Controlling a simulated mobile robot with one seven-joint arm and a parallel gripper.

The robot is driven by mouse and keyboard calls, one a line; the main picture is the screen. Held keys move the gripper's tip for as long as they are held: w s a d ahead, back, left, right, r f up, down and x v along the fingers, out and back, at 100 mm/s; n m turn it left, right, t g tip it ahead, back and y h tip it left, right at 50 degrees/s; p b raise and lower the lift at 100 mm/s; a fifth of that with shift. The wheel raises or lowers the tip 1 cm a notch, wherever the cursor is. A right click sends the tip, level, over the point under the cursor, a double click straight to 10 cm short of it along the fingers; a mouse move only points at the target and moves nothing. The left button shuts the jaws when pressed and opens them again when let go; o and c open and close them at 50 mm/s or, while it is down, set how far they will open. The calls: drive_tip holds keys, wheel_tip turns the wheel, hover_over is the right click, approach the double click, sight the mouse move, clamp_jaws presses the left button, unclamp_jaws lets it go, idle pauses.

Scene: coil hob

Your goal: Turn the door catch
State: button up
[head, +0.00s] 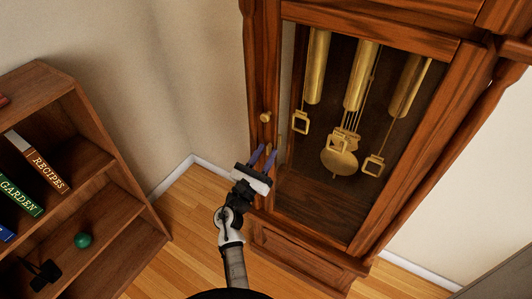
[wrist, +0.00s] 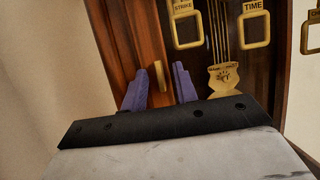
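The door catch is a small brass piece (head: 265,117) on the left wooden stile of a tall clock's glazed door (head: 252,85). In the wrist view the brass catch (wrist: 160,75) appears as an upright oblong between my finger tips. My gripper (head: 263,152) has purple fingers spread apart and is empty. In the head view it is just below the catch, pointing up toward the clock. In the wrist view the fingers of my gripper (wrist: 159,72) stand to the left and right of the catch, with gaps visible. I cannot tell the remaining depth to it.
Behind the door's glass hang brass weights (head: 356,75) and a pendulum (head: 339,162). A wooden bookcase (head: 120,190) with books and a green ball (head: 82,240) stands at left. Bare wood floor (head: 185,235) lies between bookcase and clock.

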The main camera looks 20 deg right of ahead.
clamp_jaws()
drive_tip(key=shift+m, duration=0.3)
drive_tip(key=m+g+b, duration=0.3)
drive_tip(key=m, duration=0.4)
drive_tip(key=m+g+b, duration=0.3)
drive_tip(key=m+b, duration=0.1)
drive_tip(key=m, duration=0.3)
drive_tip(key=m+g+b, duration=0.3)
drive_tip(key=m, duration=0.4)
drive_tip(key=shift+w+a+r+m, duration=0.15)
drive_tip(key=shift+w+r+m, duration=0.15)
drive_tip(key=shift+m, duration=0.1)
